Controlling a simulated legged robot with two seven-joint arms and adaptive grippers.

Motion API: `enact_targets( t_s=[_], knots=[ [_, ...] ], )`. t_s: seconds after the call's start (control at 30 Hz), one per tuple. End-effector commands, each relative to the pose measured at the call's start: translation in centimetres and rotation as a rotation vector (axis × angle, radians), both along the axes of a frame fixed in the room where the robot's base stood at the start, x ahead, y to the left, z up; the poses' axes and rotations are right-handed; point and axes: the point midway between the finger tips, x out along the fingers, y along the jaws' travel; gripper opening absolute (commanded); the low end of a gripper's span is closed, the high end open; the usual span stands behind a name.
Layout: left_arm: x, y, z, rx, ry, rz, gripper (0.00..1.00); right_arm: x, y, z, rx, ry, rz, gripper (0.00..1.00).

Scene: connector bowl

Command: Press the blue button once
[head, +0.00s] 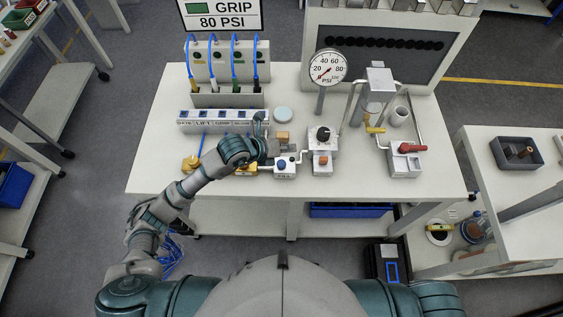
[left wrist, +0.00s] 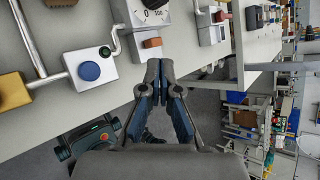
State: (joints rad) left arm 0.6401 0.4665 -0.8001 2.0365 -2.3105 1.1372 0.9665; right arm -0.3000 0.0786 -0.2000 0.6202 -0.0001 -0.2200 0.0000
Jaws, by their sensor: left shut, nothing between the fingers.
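The blue button (head: 282,164) is a round cap on a small white box (head: 285,173) near the front of the white table. In the left wrist view the blue button (left wrist: 90,71) and its white box (left wrist: 78,55) are at the upper left, with a small dark green round part beside the button. My left gripper (head: 260,120) is above the table, up and left of the button in the head view. In the left wrist view the left gripper (left wrist: 160,66) has its fingers together and empty, apart from the button. My right gripper is not in view.
A yellow part (head: 191,163) lies left of the button box. A box with a black dial (head: 322,136), a pressure gauge (head: 328,67) and a red-handled valve (head: 413,148) stand to the right. A labelled strip (head: 222,117) is behind.

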Motion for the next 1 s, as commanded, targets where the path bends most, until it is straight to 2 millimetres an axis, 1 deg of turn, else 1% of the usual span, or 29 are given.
enact_targets(
  t_s=[0.03,0.1,0.23,0.67,0.87,1.0],
  knots=[
    [0.7,0.9,-0.3,0.05,-0.007,0.023,0.0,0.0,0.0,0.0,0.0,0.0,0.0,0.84],
    [1.4,1.9,-0.7,0.104,-0.012,0.053,0.0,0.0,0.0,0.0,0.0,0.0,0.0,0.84],
    [1.9,2.8,-1.0,0.151,-0.017,0.08,0.0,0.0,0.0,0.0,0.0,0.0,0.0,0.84],
    [2.0,2.8,-1.3,0.154,-0.017,0.08,0.0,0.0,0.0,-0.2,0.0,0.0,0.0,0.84],
    [1.9,2.8,-2.7,0.155,-0.016,0.08,0.0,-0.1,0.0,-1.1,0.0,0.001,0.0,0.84],
    [1.9,2.8,-4.4,0.154,-0.016,0.08,0.0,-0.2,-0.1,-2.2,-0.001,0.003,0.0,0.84]
  ],
)
